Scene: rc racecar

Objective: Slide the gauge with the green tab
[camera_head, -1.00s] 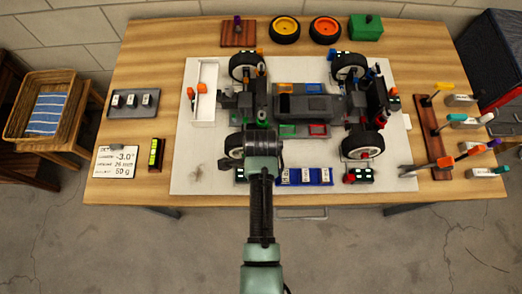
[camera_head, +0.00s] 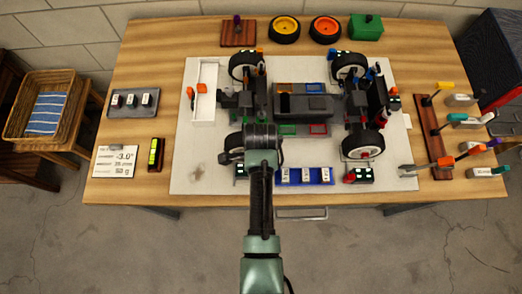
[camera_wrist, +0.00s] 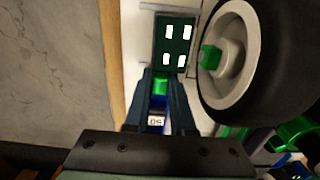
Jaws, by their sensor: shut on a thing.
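In the wrist view, my gripper (camera_wrist: 160,76) is shut on a small bright green tab (camera_wrist: 160,86) between its dark fingers. Just past the fingertips is the gauge's dark panel (camera_wrist: 173,42) with several white lit marks, beside the car's wheel (camera_wrist: 228,55), which has a pale rim and a green hub nut. In the head view, the gauge (camera_head: 241,171) shows partly at the car's near left wheel. My wrist hides the gripper's fingers and the tab there. The car (camera_head: 305,103) stands on a white mat.
A blue tray of labelled weights (camera_head: 305,177) lies right of my arm. Another lit gauge (camera_head: 360,175) with a red tab sits at the near right wheel. A tool rack (camera_head: 435,145) stands at right. A readout card (camera_head: 115,162) lies at left.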

